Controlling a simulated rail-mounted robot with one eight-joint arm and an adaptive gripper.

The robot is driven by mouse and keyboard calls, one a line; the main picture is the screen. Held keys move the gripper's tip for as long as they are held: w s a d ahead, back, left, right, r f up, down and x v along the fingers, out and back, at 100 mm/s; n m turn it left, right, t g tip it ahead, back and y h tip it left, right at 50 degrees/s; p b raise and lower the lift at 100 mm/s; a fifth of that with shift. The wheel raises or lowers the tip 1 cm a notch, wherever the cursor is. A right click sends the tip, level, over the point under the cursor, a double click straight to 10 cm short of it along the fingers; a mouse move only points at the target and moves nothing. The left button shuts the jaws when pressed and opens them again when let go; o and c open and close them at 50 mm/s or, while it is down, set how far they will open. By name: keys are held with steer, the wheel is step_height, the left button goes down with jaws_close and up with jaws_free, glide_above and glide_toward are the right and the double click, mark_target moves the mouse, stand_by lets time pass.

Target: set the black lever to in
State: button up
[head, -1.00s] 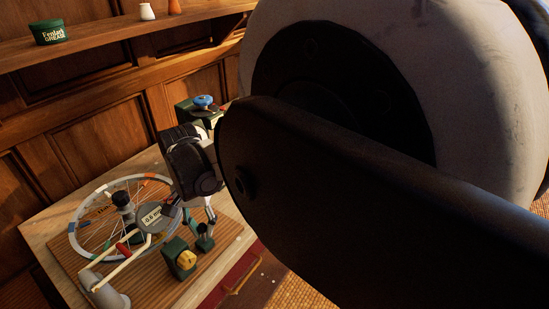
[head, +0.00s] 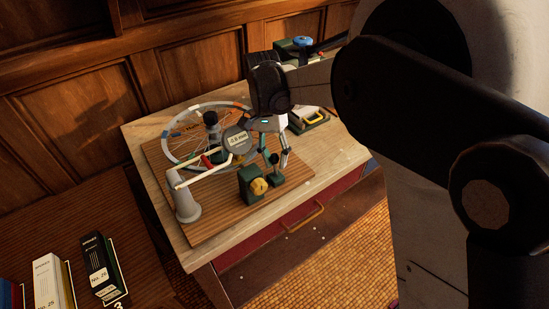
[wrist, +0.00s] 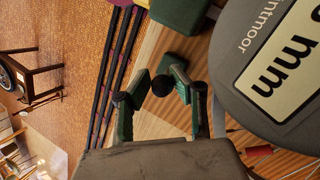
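The black lever, a dark round knob (wrist: 161,85) on a small green base (wrist: 172,64), shows in the wrist view. In the head view the lever's green base (head: 276,180) stands on the ribbed board. My gripper (wrist: 163,87) has its two green-padded fingers apart, one on each side of the knob. The knob is between the pads; I cannot tell whether either pad touches it. In the head view my gripper (head: 275,158) points down over the lever and mostly hides it. The lever's setting marks are not visible.
A green block with a yellow knob (head: 258,186) stands left of the lever. A round gauge (head: 238,140), a spoked wheel (head: 190,150) and a grey post (head: 186,206) are close by. Green items (head: 308,118) lie behind. The table's front right is clear.

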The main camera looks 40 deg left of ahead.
steer(key=o, duration=0.4)
steer(key=shift+c, duration=0.2)
steer(key=shift+r, duration=0.1)
steer(key=v, duration=1.2)
